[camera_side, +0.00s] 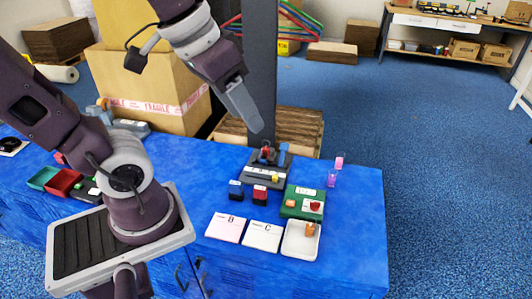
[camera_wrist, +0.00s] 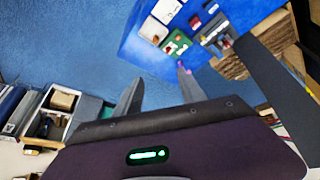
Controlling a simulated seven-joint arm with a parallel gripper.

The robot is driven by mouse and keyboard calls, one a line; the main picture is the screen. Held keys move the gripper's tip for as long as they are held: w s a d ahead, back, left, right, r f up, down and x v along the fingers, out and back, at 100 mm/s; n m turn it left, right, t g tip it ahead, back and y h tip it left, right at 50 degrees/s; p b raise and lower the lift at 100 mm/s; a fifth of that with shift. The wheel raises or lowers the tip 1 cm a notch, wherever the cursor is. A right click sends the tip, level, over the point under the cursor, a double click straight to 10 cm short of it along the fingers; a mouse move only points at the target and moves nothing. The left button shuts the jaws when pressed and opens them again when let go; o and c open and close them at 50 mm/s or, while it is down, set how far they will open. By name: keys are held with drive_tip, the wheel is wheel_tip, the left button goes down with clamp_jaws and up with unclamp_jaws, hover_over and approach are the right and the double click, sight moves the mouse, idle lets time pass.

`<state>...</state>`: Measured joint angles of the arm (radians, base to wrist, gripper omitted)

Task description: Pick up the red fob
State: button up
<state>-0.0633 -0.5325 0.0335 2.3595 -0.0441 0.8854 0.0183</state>
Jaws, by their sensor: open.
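Several small red pieces show on the blue bench, and I cannot tell for sure which is the fob. One red piece (camera_side: 315,206) lies on the green tray (camera_side: 291,211) beside an orange one. A red-fronted block (camera_side: 260,194) stands left of that tray, and a red part (camera_side: 266,151) sits on the dark stand (camera_side: 254,172). My gripper (camera_side: 257,127) is open and empty, high above the back of the bench. In the wrist view the gripper (camera_wrist: 158,85) points past the bench, with the green tray (camera_wrist: 176,43) beyond its fingertips.
A dark upright post (camera_side: 262,75) rises close beside my gripper. A white dish (camera_side: 291,246) holding an orange piece and two cards (camera_side: 263,236) lie at the front. A pink piece (camera_side: 339,162) and a purple piece (camera_side: 332,180) stand at right. The bench's right end is clear.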

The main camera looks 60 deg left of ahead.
drive_tip(key=w+a+f+n+g, duration=0.1)
drive_tip(key=w+a, duration=0.2)
drive_tip(key=w, duration=0.3)
drive_tip(key=w+a+f+n+g, duration=0.1)
drive_tip(key=w+a+n, duration=0.1)
drive_tip(key=w+a, duration=0.3)
drive_tip(key=n+g, duration=0.3)
drive_tip(key=n, duration=0.2)
hover_over(266, 148)
drive_tip(key=f, duration=2)
drive_tip(key=s+f, duration=0.1)
drive_tip(key=f, duration=0.9)
drive_tip(key=shift+a+f, duration=0.25)
drive_tip(key=shift+f, duration=0.15)
drive_tip(key=f, duration=0.7)
drive_tip(key=shift+w+d, duration=0.3)
drive_tip(key=shift+w, duration=0.1)
clamp_jaws()
